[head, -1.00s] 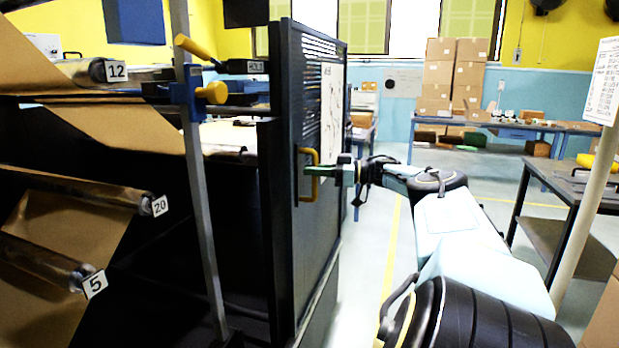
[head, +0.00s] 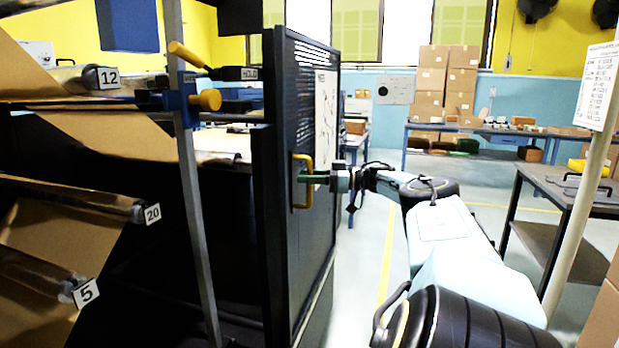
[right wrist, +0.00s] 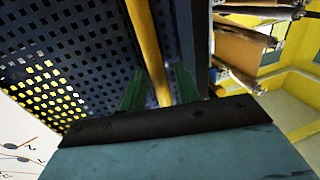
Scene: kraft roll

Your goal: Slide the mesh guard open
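The mesh guard (head: 307,235) is a dark perforated panel standing upright at the centre of the head view, with a vertical yellow handle (head: 296,196) on its face. In the right wrist view the panel (right wrist: 85,45) fills the upper left, and the handle (right wrist: 146,40) runs down between my green fingers. My right gripper (head: 306,178) reaches the handle from the right. The handle's part at the palm is hidden. My left gripper is not in view.
Paper rolls tagged 12, 20 and 5 (head: 86,291) sit left, behind a grey upright post (head: 198,230). A dark table (head: 560,190) and a pale pole (head: 575,235) stand right. Stacked cartons (head: 447,80) are at the back. Floor is clear between guard and table.

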